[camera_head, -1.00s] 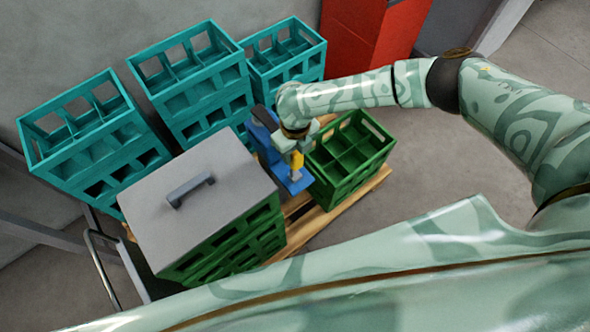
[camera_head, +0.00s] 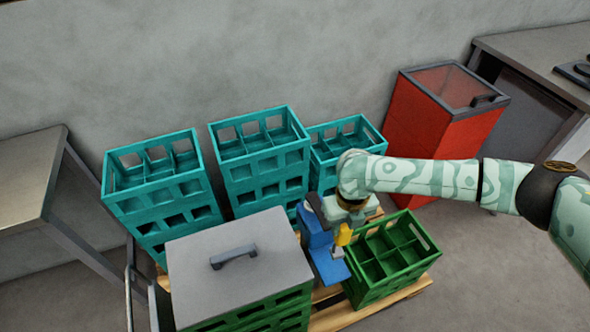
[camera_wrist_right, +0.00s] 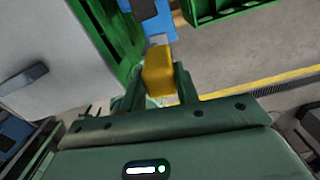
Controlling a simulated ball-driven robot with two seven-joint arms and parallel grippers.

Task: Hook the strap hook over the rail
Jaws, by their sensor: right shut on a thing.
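My right gripper (camera_head: 343,222) is shut on a yellow block-like piece (camera_head: 344,235), which is probably part of the strap hook. In the right wrist view the yellow piece (camera_wrist_right: 158,70) sits between the two fingers, with a small grey part at its far end. The gripper is above a blue object (camera_head: 325,258) between the grey-lidded green crates and the open green crate. I cannot tell whether the yellow piece touches the blue object. I cannot make out the hook's open end or clearly identify the rail. My left gripper is not in view.
A green crate stack (camera_head: 265,317) with a grey handled lid (camera_head: 200,270) stands left of the gripper. An open green crate (camera_head: 405,278) stands right, on a wooden pallet (camera_head: 345,313). Teal crates (camera_head: 262,183) stand behind. A red bin (camera_head: 425,130) is back right.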

